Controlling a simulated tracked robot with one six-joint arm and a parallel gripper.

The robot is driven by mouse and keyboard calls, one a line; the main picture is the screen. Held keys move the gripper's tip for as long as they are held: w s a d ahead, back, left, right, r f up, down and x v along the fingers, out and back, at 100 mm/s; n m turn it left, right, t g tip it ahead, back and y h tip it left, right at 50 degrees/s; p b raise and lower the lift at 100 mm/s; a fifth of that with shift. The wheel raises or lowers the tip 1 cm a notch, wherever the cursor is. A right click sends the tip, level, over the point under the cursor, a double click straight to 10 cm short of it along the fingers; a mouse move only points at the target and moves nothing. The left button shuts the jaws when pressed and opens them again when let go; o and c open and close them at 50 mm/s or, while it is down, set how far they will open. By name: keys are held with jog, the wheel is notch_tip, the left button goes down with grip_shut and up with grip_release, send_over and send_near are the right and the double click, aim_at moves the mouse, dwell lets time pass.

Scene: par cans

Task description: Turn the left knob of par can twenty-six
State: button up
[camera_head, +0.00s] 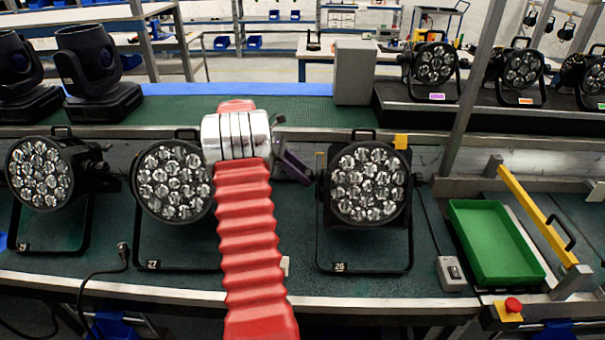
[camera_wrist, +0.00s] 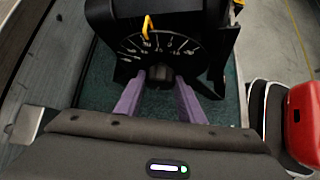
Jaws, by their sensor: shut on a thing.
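Par can twenty-six (camera_head: 368,184), a black round lamp with several clear lenses, stands on the green bench top at the centre right, with a "26" label on its stand. In the wrist view its side (camera_wrist: 205,14) fills the top. The black left knob (camera_wrist: 160,76) sits below a dial with white marks and a yellow pointer (camera_wrist: 146,28). My gripper (camera_wrist: 161,84) has its purple fingers on either side of this knob, shut on it. In the head view my gripper (camera_head: 298,167) reaches the can's left side; the knob cannot be made out there.
Par can twenty-seven (camera_head: 170,180) stands left, partly behind my red arm, with another par can (camera_head: 40,173) further left. A green tray (camera_head: 490,243), a yellow bar (camera_head: 537,215) and a small switch box (camera_head: 452,272) are right. A grey box (camera_head: 355,72) stands behind.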

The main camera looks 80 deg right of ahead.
jog(key=o, duration=1)
jog(key=shift+o, duration=0.2)
jog(key=v, duration=1.3)
jog(key=shift+w, duration=0.3)
jog(key=shift+a+r, duration=0.15)
